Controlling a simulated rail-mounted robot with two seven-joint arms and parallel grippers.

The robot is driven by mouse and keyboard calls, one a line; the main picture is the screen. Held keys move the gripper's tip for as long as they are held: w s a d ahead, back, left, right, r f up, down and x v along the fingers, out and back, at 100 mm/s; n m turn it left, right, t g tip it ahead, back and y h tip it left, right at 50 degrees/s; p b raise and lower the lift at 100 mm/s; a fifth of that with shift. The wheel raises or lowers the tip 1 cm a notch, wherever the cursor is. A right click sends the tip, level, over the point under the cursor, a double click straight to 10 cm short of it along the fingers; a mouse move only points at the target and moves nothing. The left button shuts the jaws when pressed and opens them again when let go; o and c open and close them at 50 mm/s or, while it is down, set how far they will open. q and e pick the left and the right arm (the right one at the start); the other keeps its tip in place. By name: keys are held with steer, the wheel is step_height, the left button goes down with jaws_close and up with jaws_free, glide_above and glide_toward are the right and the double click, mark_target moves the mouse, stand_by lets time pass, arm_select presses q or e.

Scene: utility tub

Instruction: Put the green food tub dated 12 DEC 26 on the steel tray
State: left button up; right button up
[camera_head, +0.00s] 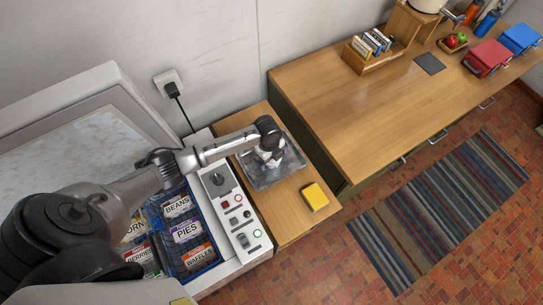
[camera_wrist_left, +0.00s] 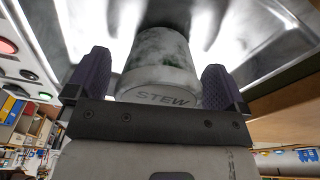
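My left gripper (camera_head: 268,157) points down over the steel tray (camera_head: 289,174) in the head view. In the left wrist view, its two dark purple fingers (camera_wrist_left: 157,88) flank a food tub (camera_wrist_left: 160,62) closely at its lid, and appear shut on it. The tub has a pale lid lettered STEW and a grey-white body with dark green patches. Its date is not readable. The tub stands upright over the shiny tray (camera_wrist_left: 95,25); whether it touches the tray floor is not clear. My right gripper is not in view.
Left of the tray is a white control panel (camera_head: 235,212) beside an open freezer with labelled packs in blue baskets (camera_head: 203,270). A yellow sponge-like block (camera_head: 315,196) lies right of the tray on the wooden top (camera_head: 285,220). A longer wooden counter (camera_head: 350,120) stands further right.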

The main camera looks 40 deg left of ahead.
arm_select(q)
steer(key=shift+r, duration=0.1)
step_height(320, 180, up, 12)
steer(key=a, duration=0.1)
steer(key=s+d+f+n+t, duration=0.1)
steer(key=s+d+f+n, duration=0.15)
steer(key=s+d, duration=0.3)
steer(key=s+d+f+n+t, duration=0.1)
steer(key=s+d+f+n, duration=0.1)
steer(key=s+d+n, duration=0.3)
steer(key=s+a+r+n+t+y, duration=0.1)
steer(key=s+r+n, duration=0.3)
steer(key=s+n, duration=0.5)
steer(key=shift+s+a+n+t+p, duration=0.4)
steer(key=shift+s+a, duration=0.25)
steer(key=shift+s, duration=2.15)
steer(key=shift+c, duration=0.2)
